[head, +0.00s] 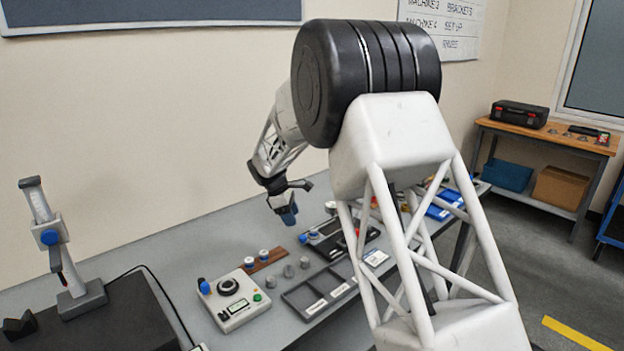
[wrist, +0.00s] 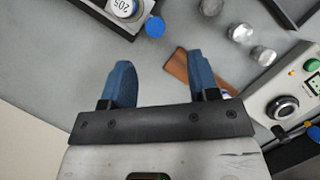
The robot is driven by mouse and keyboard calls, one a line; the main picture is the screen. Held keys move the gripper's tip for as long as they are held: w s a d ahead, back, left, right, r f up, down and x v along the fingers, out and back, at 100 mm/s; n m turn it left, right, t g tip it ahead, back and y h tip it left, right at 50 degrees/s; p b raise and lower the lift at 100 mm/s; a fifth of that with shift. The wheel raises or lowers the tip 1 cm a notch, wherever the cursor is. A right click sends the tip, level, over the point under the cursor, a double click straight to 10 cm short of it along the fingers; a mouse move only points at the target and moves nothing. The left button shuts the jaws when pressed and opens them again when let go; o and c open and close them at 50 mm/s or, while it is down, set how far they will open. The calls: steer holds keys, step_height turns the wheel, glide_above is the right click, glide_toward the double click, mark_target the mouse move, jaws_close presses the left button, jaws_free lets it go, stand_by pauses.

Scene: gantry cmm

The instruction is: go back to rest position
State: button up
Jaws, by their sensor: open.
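My gripper (head: 288,214) hangs above the grey bench (head: 190,245) near the wall, in the head view. In the wrist view my gripper (wrist: 158,85) shows two blue fingers spread wide apart with nothing between them. Bare grey bench top lies below the gap. A brown wooden strip (wrist: 190,75) lies on the bench beside the right-hand finger and is partly hidden by it. It also shows in the head view (head: 264,261).
A control box (head: 236,300) with a dial, several metal cylinders (wrist: 240,33) and a sectioned dark tray (head: 310,297) are on the bench. A gauge stand (head: 62,250) is at left.

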steer(key=s+d+r+m+y, duration=0.1)
steer(key=s+d+r+m, duration=0.3)
steer(key=s+d+r, duration=0.65)
steer(key=s+d+r+m+y, duration=0.2)
steer(key=s+d+r+m, duration=0.4)
steer(key=s+d, duration=0.6)
steer(key=s+d+m+t, duration=0.1)
steer(key=s+d+m, duration=0.3)
steer(key=s, duration=1.2)
steer(key=s+d+f+m+t+y, duration=0.1)
steer(key=s+d+m, duration=0.3)
steer(key=s, duration=1.2)
steer(key=shift+s+d+t, duration=0.3)
steer(key=shift+d, duration=0.1)
